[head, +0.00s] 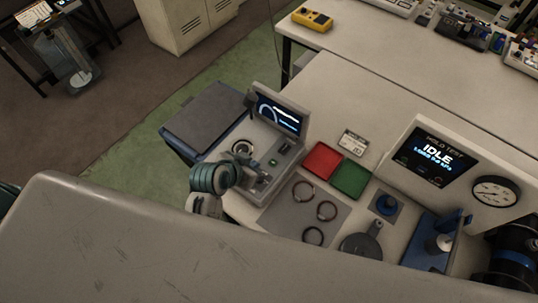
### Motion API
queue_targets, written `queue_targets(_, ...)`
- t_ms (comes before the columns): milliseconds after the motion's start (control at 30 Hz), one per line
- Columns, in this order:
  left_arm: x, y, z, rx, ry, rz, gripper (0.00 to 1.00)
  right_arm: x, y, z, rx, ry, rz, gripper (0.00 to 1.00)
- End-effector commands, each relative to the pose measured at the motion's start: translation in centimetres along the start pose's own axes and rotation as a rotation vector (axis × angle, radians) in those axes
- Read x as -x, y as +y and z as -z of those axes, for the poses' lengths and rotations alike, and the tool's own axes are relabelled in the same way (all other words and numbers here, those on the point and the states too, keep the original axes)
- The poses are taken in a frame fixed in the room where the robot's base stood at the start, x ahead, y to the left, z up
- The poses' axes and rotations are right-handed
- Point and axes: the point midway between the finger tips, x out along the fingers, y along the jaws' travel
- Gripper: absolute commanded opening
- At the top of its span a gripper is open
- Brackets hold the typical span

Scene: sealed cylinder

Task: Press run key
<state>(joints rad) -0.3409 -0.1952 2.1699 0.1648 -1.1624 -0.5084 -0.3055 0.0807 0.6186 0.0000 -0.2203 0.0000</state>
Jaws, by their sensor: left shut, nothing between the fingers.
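A grey bench device (283,157) with a tilted, lit screen (279,114) stands left of the middle of the bench. A small green-lit key (273,162) shows on its top; I cannot read its label, so I cannot tell if it is the run key. My left gripper (262,182) is shut and empty, low over the front of this device, close to the green-lit key. Contact cannot be made out. A test panel (433,160) at the right reads "IDLE". My right gripper is not in view.
Red (321,160) and green (351,178) trays lie right of the device. Several metal rings lie on a grey mat (290,221). A blue fixture (428,256), a gauge (495,191) and a dark motor-like unit (515,255) stand at the right.

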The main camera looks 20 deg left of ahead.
Motion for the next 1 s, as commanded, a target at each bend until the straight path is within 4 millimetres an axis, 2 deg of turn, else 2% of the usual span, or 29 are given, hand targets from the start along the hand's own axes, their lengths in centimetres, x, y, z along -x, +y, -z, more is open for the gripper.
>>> queue_targets(33, 0.4, 0.3, 1.1, -0.007, 0.023, -0.005, 0.00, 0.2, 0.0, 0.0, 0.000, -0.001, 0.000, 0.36)
queue_targets(133, 0.6, 0.5, 1.9, -0.021, 0.043, -0.008, 0.00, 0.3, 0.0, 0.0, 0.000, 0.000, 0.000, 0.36)
queue_targets(433, 0.5, 0.5, 1.9, -0.022, 0.044, -0.008, 0.00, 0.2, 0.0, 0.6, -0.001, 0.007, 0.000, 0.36)
queue_targets(567, -0.1, 0.5, 2.0, -0.021, 0.044, -0.009, 0.00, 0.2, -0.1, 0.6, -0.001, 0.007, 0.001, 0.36)
queue_targets(767, -3.3, 0.5, 2.1, -0.021, 0.042, -0.010, 0.00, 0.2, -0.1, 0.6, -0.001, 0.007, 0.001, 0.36)
queue_targets(1000, -8.6, 0.5, 2.4, -0.021, 0.042, -0.009, 0.00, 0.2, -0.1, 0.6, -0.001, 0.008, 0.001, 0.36)
